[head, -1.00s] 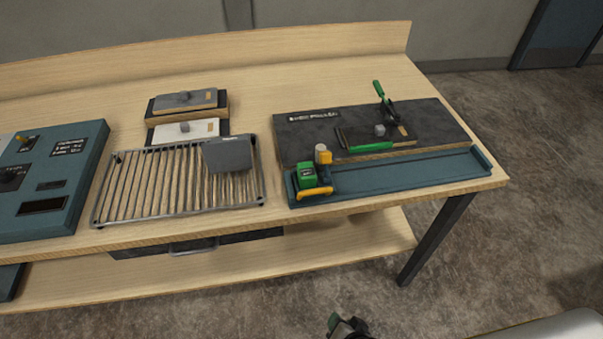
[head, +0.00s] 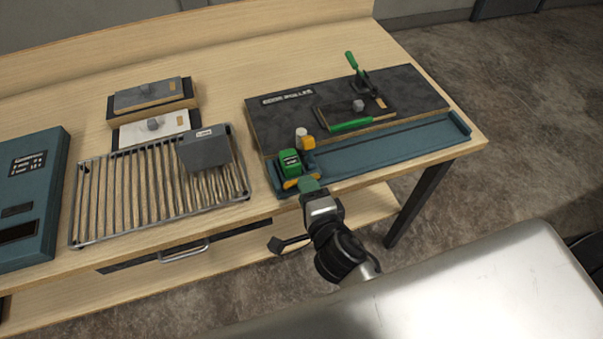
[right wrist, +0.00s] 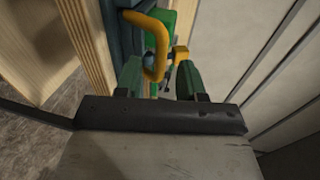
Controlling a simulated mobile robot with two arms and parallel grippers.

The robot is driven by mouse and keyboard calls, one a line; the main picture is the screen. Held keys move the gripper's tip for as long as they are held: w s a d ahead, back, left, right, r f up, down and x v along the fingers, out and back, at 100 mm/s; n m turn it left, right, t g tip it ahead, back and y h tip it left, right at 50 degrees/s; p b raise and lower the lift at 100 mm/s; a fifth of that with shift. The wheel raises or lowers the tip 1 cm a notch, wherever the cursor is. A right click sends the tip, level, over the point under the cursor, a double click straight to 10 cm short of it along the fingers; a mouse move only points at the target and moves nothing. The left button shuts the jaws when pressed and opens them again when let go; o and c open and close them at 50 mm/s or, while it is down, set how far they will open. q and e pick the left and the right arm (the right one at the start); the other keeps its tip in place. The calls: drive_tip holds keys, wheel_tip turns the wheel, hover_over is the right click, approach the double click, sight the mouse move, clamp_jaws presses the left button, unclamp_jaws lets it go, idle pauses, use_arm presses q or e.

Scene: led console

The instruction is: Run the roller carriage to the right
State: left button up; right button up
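The roller carriage (head: 289,162) is a green block with a yellow handle, at the left end of a long blue track (head: 400,148) along the bench's front edge. My right gripper (head: 308,186) is at the carriage's front side, close to the handle. In the right wrist view, the green fingers of the right gripper (right wrist: 159,76) stand apart, with the yellow handle (right wrist: 156,45) just ahead of and partly between them. I cannot tell whether they touch it. My left gripper is not in view.
The track right of the carriage is clear. Behind it lies a dark board (head: 275,115) with a green-handled clamp (head: 354,65). A wire rack (head: 110,200) with a grey box (head: 205,150) stands to the left, beside a blue console (head: 30,195).

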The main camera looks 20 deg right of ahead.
drive_tip(key=shift+p+x, duration=0.35)
drive_tip(key=shift+x, duration=1.65)
clamp_jaws()
